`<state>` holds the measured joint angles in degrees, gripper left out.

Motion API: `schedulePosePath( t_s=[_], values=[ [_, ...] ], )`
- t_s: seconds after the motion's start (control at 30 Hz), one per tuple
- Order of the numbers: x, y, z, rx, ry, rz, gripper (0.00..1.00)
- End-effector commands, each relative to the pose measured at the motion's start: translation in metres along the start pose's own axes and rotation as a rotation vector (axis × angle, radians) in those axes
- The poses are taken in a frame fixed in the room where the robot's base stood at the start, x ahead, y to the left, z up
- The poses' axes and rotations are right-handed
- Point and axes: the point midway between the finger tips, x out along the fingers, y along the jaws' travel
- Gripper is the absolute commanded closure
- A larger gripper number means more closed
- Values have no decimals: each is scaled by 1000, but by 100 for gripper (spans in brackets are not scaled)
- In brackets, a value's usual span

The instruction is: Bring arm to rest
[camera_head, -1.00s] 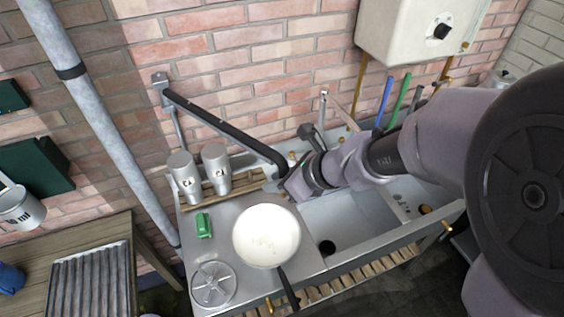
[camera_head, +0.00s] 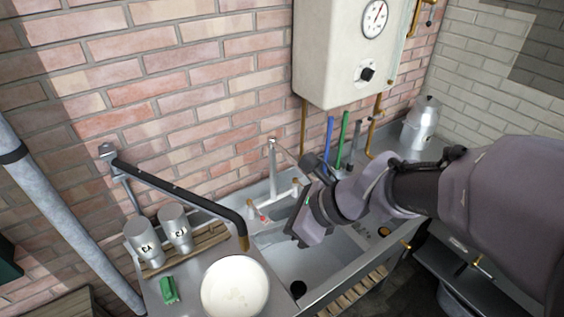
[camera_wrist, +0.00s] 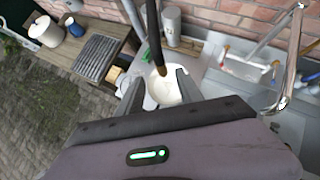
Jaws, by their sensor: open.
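My gripper (camera_head: 299,241) is raised over the left side of the sink (camera_head: 310,268) in the head view, with my arm reaching in from the right. In the wrist view, its two fingers stand apart with nothing held between them (camera_wrist: 158,88). A round white pan (camera_head: 235,288) sits on the steel counter left of the sink. It also shows beyond the fingers in the wrist view (camera_wrist: 165,92), partly hidden by them.
A black swing pipe (camera_head: 185,190) with a brass end reaches from the wall, close left of my gripper. Two metal cans (camera_head: 175,228), a green block (camera_head: 169,290) and a tap (camera_head: 272,165) stand nearby. A white boiler (camera_head: 340,50) hangs above the sink.

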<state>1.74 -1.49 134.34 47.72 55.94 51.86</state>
Motion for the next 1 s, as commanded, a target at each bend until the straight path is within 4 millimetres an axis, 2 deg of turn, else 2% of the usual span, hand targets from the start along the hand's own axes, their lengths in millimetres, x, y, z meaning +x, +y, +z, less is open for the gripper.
schedulePosePath(
  t_s=[0.03, 0.1, 0.2, 0.5, 0.57, 0.67, 0.8, 0.9, 1.0],
  values=[
    [-13, -1, 2, 2, 0, -4, 57],
    [-24, -1, 1, 1, -1, -3, 57],
    [-34, 0, 0, 1, 0, -2, 57],
    [-36, 0, 0, 0, 0, 1, 57],
    [-32, 3, -6, -33, 9, -1, 57],
    [-15, 22, -45, -297, 81, -17, 57],
    [9, 56, -134, -938, 290, -27, 57],
    [15, 67, -183, -1326, 447, -10, 57],
    [14, 72, -212, -1578, 567, 16, 57]
  ],
)
